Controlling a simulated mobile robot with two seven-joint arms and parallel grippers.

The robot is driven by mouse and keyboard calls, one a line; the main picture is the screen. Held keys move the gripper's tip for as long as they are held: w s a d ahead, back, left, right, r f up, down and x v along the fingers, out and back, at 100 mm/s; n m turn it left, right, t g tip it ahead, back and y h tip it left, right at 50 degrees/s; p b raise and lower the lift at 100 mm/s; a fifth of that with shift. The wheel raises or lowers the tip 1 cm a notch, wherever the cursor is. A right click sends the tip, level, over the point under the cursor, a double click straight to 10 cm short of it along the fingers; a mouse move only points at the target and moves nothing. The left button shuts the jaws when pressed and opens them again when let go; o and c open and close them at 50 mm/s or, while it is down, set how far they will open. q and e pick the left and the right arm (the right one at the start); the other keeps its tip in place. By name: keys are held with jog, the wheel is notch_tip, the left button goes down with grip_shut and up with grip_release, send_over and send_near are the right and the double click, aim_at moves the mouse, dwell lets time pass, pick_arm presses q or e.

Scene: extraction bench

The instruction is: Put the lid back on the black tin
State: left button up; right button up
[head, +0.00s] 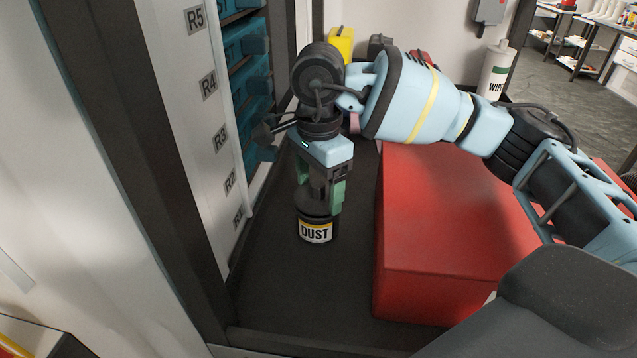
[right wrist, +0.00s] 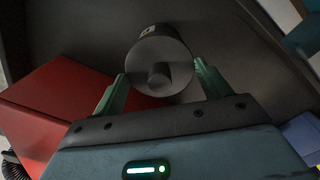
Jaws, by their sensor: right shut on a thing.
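The black tin (head: 316,232) stands upright on the dark bench, with a white and yellow label reading DUST. My right gripper (head: 319,207) points down directly over it, its green fingers at the tin's top. In the right wrist view the round grey lid (right wrist: 172,62) with a central knob lies between the fingers, which are shut on its sides. The lid is in line with the tin. I cannot tell whether it rests on the rim or hangs just above it. My left gripper is not in view.
A large red box (head: 450,220) stands close to the right of the tin. A rack with labelled rows (head: 215,110) rises on the left. A yellow object (head: 341,41) and a WIPES canister (head: 496,72) are at the back. The bench in front of the tin is clear.

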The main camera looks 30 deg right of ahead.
dwell(0.4)
jog(key=o, duration=1)
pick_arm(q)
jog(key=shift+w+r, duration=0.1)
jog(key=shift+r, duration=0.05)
pick_arm(e)
jog(key=shift+r, duration=0.1)
jog(key=shift+r+p, duration=1.1)
jog(key=shift+r, duration=2.3)
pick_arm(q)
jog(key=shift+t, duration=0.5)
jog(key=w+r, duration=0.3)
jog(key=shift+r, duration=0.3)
pick_arm(e)
jog(key=shift+c, duration=0.3)
grip_shut()
